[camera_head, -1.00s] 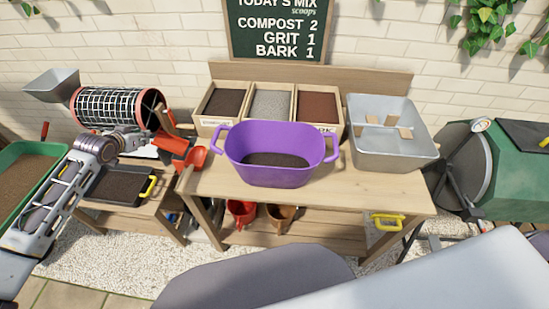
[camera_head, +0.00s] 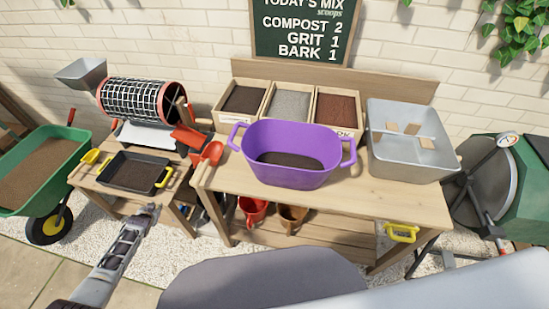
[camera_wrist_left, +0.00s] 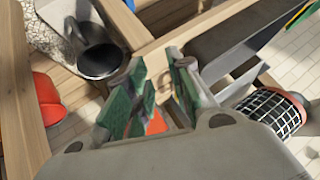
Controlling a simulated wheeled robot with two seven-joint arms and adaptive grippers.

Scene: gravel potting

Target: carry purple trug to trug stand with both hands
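The purple trug (camera_head: 290,170) stands upright on the wooden potting bench (camera_head: 330,197), with dark compost inside. Its two side handles (camera_head: 237,134) are free. My left gripper (camera_head: 150,212) is low, in front of the small side table and well left of the trug, touching nothing that I can see. In the left wrist view, its green-padded fingers (camera_wrist_left: 160,88) are apart and nothing is held between them. My right gripper is not in view. I cannot make out a trug stand.
Bins of compost, grit and bark stand behind the trug. A grey metal tub (camera_head: 410,150) is right of it, a red scoop (camera_head: 210,153) left. A black tray (camera_head: 133,173) with yellow handles sits on the side table. A green wheelbarrow (camera_head: 70,165) is far left, a mixer (camera_head: 490,185) right.

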